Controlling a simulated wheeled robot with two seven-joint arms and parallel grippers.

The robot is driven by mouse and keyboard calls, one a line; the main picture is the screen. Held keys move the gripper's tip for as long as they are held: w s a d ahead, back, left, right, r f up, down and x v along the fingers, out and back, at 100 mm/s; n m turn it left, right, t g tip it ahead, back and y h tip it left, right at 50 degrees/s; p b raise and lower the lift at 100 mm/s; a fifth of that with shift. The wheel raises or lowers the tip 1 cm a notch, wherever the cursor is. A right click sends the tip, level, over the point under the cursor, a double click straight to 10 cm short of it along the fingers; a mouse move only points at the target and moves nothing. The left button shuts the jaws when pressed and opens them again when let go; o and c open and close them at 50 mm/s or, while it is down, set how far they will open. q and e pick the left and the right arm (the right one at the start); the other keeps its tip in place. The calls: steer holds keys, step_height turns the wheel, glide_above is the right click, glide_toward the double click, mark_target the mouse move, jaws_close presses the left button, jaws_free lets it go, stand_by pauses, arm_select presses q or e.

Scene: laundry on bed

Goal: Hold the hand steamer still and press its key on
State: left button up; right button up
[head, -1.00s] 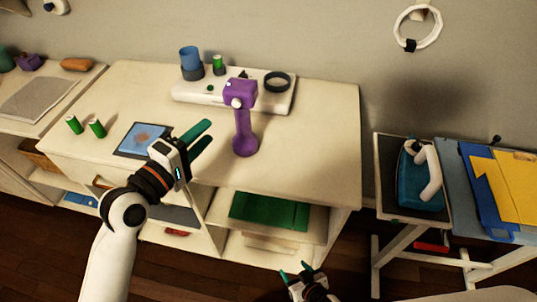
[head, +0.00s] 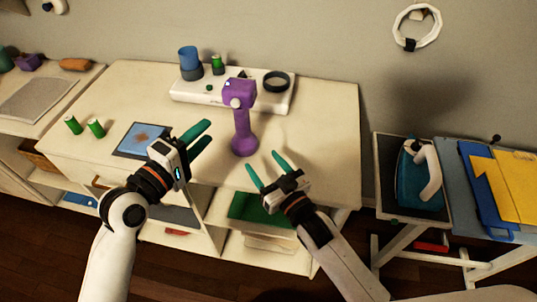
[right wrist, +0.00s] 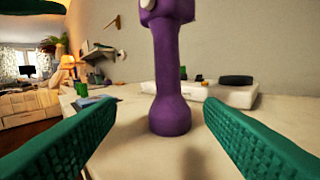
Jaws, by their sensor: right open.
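The purple hand steamer (head: 242,125) stands upright on the white table, with a round pale key (head: 236,103) on its head. In the right wrist view the steamer's handle and base (right wrist: 169,85) stand ahead, between the two fingers but beyond them; the top of its head is cut off. My left gripper (head: 200,137) is open and empty, to the left of the steamer and apart from it. My right gripper (head: 266,172) is open and empty, in front of the steamer's base and slightly right, not touching it.
Behind the steamer lies a white tray (head: 215,97) with a blue cup (head: 190,60), a green-topped item and a dark ring (head: 277,81). An iron (head: 415,178) stands on a separate stand at right.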

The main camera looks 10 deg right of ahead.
mark_target(247, 131)
steer(key=shift+w+d+r+n+g, duration=0.15)
steer(key=shift+w+r+n, duration=0.05)
steer(key=shift+w+r, duration=0.3)
steer(key=shift+w+d+r+n+g, duration=0.15)
steer(key=shift+w+r+n, duration=0.05)
steer(key=shift+w+r, duration=0.25)
steer(key=x, duration=1.1)
steer(key=shift+w+a+f, duration=0.15)
steer(key=shift+w, duration=0.25)
steer(key=c, duration=1.2)
arm_select(q)
jaws_close()
arm_select(e)
jaws_close()
